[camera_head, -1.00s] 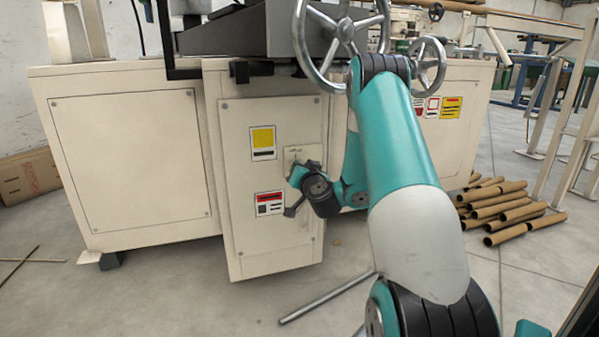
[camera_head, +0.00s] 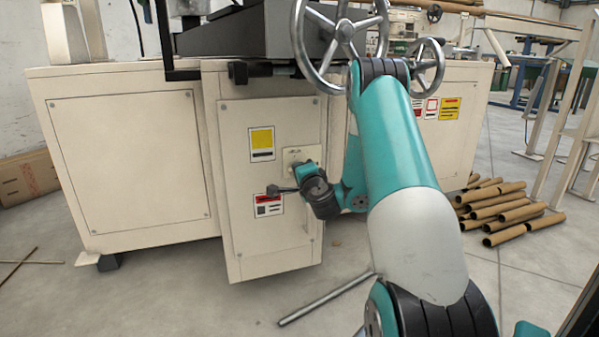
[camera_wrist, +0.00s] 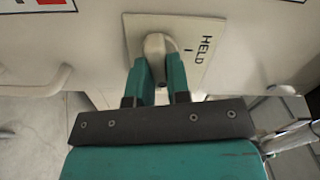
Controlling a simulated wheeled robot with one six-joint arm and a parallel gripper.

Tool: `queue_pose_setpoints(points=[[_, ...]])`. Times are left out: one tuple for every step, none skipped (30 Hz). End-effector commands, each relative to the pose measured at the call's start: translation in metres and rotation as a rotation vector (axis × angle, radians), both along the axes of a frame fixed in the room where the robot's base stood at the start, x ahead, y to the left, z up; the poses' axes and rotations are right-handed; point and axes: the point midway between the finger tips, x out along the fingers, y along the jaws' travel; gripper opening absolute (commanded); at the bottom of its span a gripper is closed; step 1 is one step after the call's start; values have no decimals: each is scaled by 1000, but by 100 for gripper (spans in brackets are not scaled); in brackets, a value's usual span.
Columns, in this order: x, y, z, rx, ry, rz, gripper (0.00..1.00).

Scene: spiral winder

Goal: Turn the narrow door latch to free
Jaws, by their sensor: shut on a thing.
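The narrow door (camera_head: 236,190) is a cream panel on the front of the machine, with a small pale latch plate (camera_head: 292,155) at its right side. In the wrist view the plate (camera_wrist: 195,42) carries the word HELD and a short mark. The latch (camera_wrist: 157,44) is a rounded grey-beige knob on it. The teal fingers of my gripper (camera_wrist: 160,76) are on both sides of the latch and shut on it. In the head view my gripper (camera_head: 303,170) is against the plate, and my wrist hides the latch. The door lies flat in its place.
A metal bar (camera_head: 325,299) lies on the floor in front. Several cardboard tubes (camera_head: 505,212) are piled at the right. The floor at front left is mostly clear.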

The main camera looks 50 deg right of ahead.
Motion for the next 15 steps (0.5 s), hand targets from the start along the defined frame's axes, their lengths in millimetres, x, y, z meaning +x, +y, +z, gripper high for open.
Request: queue_pose_setpoints(points=[[-1, -1, 0, 28, -17, -3, 0], [-1, -1, 0, 45, -27, -3, 0], [-1, -1, 0, 67, -41, -3, 0], [-1, -1, -1, 84, -51, -3, 0], [-1, -1, -1, 97, -59, -3, 0], [-1, -1, -1, 115, -70, -3, 0], [-1, -1, -1, 127, -78, -3, 0], [-1, -1, -1, 137, -84, -3, 0], [-1, -1, -1, 152, -93, -3, 0], [-1, -1, -1, 160, -98, -3, 0], [-1, -1, -1, 169, -103, -3, 0], [-1, -1, -1, 179, -110, -3, 0], [-1, -1, -1, 185, -113, -3, 0], [-1, -1, -1, 190, -116, -3, 0], [-1, -1, -1, 196, -120, -3, 0]])
